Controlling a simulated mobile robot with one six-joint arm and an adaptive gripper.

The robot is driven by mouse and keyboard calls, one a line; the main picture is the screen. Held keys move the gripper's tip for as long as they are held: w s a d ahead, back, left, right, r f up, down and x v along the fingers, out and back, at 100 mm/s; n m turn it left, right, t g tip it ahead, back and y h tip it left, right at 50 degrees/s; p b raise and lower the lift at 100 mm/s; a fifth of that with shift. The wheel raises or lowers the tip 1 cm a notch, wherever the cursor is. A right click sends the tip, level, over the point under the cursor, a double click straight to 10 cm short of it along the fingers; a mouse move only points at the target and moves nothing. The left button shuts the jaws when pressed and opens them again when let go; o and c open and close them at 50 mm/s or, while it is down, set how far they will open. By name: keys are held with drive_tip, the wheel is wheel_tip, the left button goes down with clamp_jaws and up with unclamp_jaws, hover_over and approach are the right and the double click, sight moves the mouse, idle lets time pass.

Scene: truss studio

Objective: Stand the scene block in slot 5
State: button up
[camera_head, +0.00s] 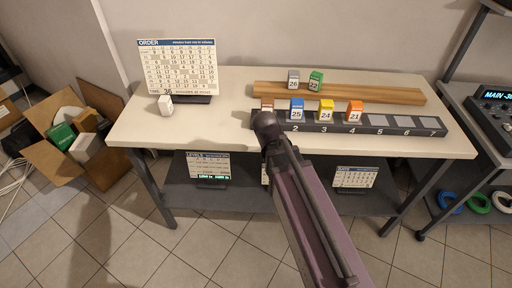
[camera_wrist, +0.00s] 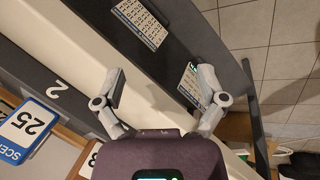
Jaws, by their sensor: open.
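In the head view the dark slot rack (camera_head: 310,127) lies along the table front. A brown-topped block (camera_head: 267,102) is at its left end, partly hidden by my arm. The blue block 25 (camera_head: 297,108), yellow block 24 (camera_head: 326,109) and orange block 21 (camera_head: 354,111) stand at slots 2, 3 and 4. Slot 5 (camera_head: 377,120) is empty. A grey block 26 (camera_head: 293,79) and green block 22 (camera_head: 316,81) stand on the wooden ledge (camera_head: 376,95). A white block (camera_head: 165,105) stands at left. My gripper (camera_wrist: 160,95) is open and empty in the wrist view, near the rack's front.
An order board (camera_head: 178,68) stands at the table's back left. Slots 6 and 7 are empty. Display cards (camera_head: 209,166) stand on the lower shelf (camera_head: 270,194). Open cardboard boxes (camera_head: 60,155) are at left, and a side stand with a console (camera_head: 492,104) is at right.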

drive_tip(key=s+d+m+g+y, duration=0.2)
drive_tip(key=s+d+m, duration=0.3)
drive_tip(key=d+m, duration=0.3)
drive_tip(key=shift+s+f+y, duration=0.4)
drive_tip(key=shift+d, duration=0.1)
drive_tip(key=c, duration=0.5)
drive_tip(key=shift+d, duration=0.1)
